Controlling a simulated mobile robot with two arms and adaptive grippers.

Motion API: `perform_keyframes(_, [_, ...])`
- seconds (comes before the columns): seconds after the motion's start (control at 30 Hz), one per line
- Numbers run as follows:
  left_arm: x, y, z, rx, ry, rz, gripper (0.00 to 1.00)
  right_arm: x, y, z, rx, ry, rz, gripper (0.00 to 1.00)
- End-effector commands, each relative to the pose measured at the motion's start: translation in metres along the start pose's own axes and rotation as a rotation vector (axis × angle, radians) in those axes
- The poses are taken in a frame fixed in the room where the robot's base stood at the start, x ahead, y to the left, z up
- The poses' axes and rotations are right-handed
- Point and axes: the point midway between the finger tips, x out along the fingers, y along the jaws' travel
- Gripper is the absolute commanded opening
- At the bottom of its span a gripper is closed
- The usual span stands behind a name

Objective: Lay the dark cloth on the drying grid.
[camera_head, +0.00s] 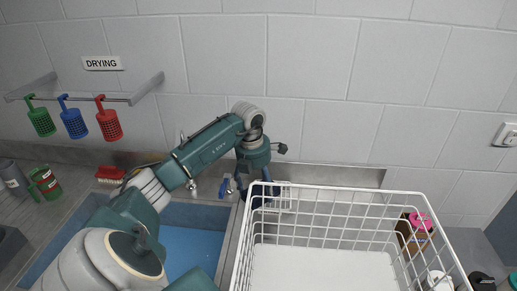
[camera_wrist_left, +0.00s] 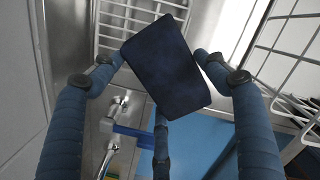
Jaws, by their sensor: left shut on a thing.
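The dark cloth (camera_wrist_left: 166,66) is a small dark navy rectangle in the left wrist view, held tilted between the blue fingers of my left gripper (camera_head: 256,190). In the head view the gripper hangs low behind the white wire basket's left back corner, and I cannot make out the cloth there. A white wire grid (camera_wrist_left: 122,22) shows beyond the cloth in the left wrist view, partly covered by it. A small pale rack (camera_head: 282,197) shows beside the gripper in the head view, partly hidden by the basket. I cannot tell whether cloth and grid touch. My right gripper is not in view.
The white wire basket (camera_head: 330,190) stands at the front right. A blue-bottomed sink (camera_head: 185,240) with taps lies left of it. Several coloured holders hang from the wall rail (camera_head: 75,99) under a DRYING sign (camera_head: 102,63). A red brush (camera_head: 109,174) lies behind the sink.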

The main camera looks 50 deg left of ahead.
Motion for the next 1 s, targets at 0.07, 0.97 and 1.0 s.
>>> perform_keyframes(0.07, [0.005,0.000,-0.001,0.000,0.001,-0.002,0.51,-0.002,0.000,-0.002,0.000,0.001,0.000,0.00])
perform_keyframes(0.97, [0.045,0.000,-0.006,0.000,0.000,0.000,0.92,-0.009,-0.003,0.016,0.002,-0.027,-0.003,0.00])
perform_keyframes(1.0, [0.045,0.000,-0.006,0.000,0.000,0.000,0.92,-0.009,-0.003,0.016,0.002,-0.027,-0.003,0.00])
